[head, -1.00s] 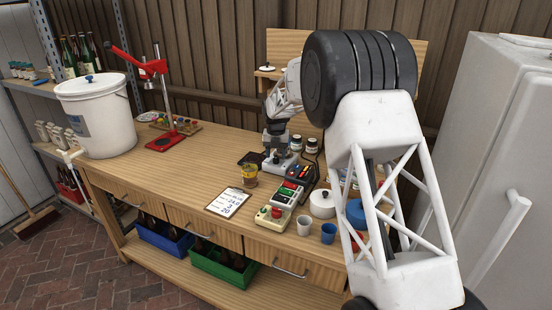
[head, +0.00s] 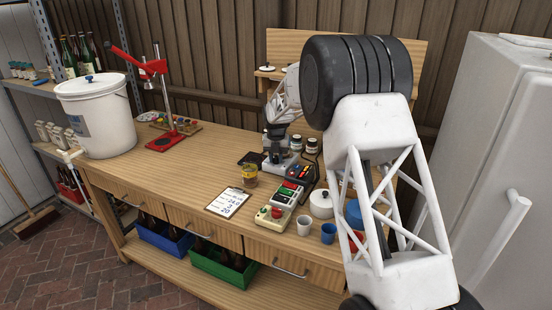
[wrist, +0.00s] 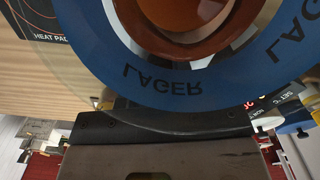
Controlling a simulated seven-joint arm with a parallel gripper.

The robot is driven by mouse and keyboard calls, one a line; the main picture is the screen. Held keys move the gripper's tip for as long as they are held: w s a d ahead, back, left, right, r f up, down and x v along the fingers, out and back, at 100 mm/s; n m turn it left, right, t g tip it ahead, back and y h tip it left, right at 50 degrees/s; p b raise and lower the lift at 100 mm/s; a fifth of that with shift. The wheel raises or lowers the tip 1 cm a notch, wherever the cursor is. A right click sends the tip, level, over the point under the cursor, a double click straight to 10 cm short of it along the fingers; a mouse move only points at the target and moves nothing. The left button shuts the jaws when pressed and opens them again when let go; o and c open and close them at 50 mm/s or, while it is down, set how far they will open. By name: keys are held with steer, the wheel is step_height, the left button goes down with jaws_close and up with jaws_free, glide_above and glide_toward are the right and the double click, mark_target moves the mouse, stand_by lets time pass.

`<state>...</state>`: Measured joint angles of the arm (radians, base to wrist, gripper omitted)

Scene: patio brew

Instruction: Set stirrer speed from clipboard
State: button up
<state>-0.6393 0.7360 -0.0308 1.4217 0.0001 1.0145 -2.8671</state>
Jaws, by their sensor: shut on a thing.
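The clipboard (head: 227,203) lies flat on the bench front; its sheet shows a few figures, among them 24.0 and 20, too small to read surely. The stirrer is not clearly identifiable; a pale block (head: 281,166) sits under my gripper (head: 277,146). A beige box with knobs (head: 270,216) and a box with green and red parts (head: 289,192) stand right of the clipboard.
A dark heat pad (head: 250,159) and an amber-filled glass (head: 250,179) stand left of my gripper. A dark controller (head: 297,174), a grey cup (head: 304,225) and a blue cup (head: 328,232) are to the right. The bench's left middle is clear.

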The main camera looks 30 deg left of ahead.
mark_target(276, 157)
steer(key=shift+m, duration=0.4)
steer(key=m, duration=0.8)
steer(key=shift+m, duration=0.3)
stand_by(0.4)
steer(key=o, duration=0.9)
steer(key=shift+o, duration=0.2)
steer(key=shift+r, duration=0.1)
steer(key=shift+r, duration=3.8)
